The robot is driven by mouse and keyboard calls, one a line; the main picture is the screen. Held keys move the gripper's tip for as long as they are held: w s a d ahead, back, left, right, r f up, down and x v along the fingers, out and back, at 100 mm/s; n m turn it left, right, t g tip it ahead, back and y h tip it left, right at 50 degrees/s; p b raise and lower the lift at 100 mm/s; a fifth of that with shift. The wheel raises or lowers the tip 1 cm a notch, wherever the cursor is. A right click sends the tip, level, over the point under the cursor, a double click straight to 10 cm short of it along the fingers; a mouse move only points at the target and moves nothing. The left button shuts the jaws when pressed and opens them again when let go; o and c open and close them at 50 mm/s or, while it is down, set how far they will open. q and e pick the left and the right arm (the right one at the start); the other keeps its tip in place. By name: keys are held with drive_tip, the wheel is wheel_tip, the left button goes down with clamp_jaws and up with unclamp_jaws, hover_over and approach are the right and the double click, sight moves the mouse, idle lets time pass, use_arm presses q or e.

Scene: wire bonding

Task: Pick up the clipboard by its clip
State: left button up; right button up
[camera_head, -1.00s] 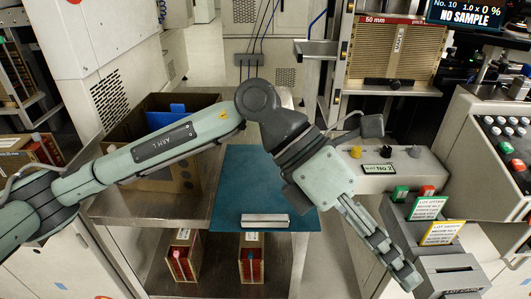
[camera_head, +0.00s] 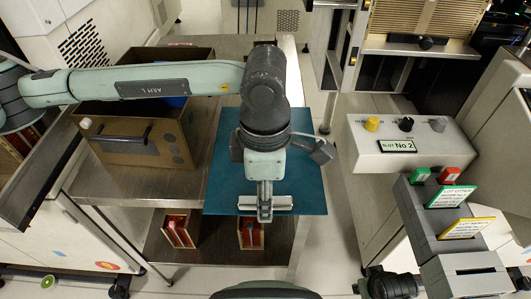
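The clipboard (camera_head: 308,180) is a teal board lying flat on the metal cart top. Its silver clip (camera_head: 283,203) is at the near edge. My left arm comes in from the left and bends down over the board. My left gripper (camera_head: 265,213) points toward the near edge and overlaps the middle of the clip, covering part of it. I cannot tell whether the fingers touch the clip or are closed on it. The arm also hides the board's upper middle.
Red bins (camera_head: 178,229) sit on the shelf below. A grey control box (camera_head: 395,160) and card holders (camera_head: 425,212) stand at right, across a floor gap.

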use_arm(q)
drive_tip(key=shift+f, duration=0.3)
drive_tip(key=shift+c, duration=0.6)
clamp_jaws()
drive_tip(key=shift+r, duration=0.15)
